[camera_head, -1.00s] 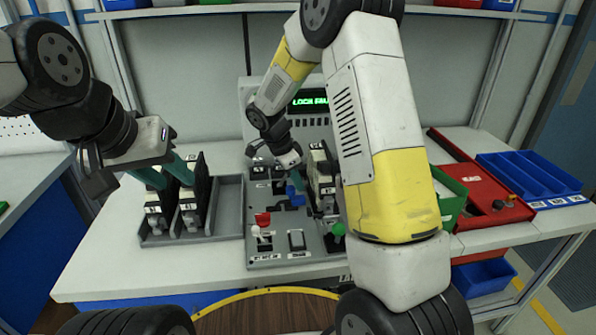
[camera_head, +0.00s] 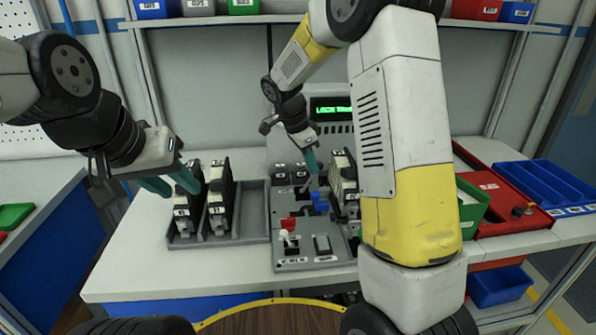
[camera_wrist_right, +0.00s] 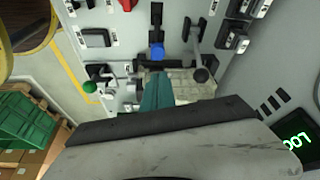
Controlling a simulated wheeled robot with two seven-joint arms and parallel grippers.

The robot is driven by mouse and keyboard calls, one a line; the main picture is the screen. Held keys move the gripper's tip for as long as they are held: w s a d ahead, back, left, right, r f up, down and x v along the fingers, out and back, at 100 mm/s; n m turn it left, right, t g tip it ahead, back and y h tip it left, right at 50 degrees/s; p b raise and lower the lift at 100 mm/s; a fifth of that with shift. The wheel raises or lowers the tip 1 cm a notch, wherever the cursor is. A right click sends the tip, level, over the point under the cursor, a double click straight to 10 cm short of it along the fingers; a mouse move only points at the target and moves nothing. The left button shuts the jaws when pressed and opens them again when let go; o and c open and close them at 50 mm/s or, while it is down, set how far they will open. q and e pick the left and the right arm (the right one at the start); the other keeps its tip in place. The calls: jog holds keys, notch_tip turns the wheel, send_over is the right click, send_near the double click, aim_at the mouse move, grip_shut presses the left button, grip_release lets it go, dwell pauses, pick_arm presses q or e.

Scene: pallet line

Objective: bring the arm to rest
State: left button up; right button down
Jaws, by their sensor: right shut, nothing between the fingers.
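My right gripper (camera_head: 314,172) is shut and empty, above the grey panel (camera_head: 292,264) and just above a blue handle (camera_head: 320,203). In the right wrist view its teal fingers (camera_wrist_right: 157,92) are together, with the blue knob (camera_wrist_right: 156,51) just beyond their tips, apart or touching I cannot tell. My right forearm crosses in front of the panel's right part and hides it.
The modules stand in a grey tray (camera_head: 257,212). The panel carries a red-topped lever (camera_head: 288,225) and a lit green display (camera_head: 331,110). A green bin (camera_head: 473,205), a red case (camera_head: 500,205) and a blue tray (camera_head: 545,185) lie to the right. The front left tabletop is clear.

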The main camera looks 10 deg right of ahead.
jog(key=shift+r, duration=0.45)
jog(key=s+r+n+t+y, duration=0.1)
jog(key=s+r+n, duration=0.3)
jog(key=s, duration=0.4)
jog(key=s+r+n+t+y, duration=0.2)
jog(key=s+n, duration=0.4)
jog(key=s, duration=0.3)
jog(key=s+r+n+t+y, duration=0.2)
jog(key=s+r+n, duration=0.3)
jog(key=s, duration=0.4)
jog(key=shift+s+d+r+n+y, duration=0.2)
jog(key=shift+r+n+y, duration=0.15)
jog(key=shift+r, duration=0.55)
jog(key=shift+w, duration=0.1)
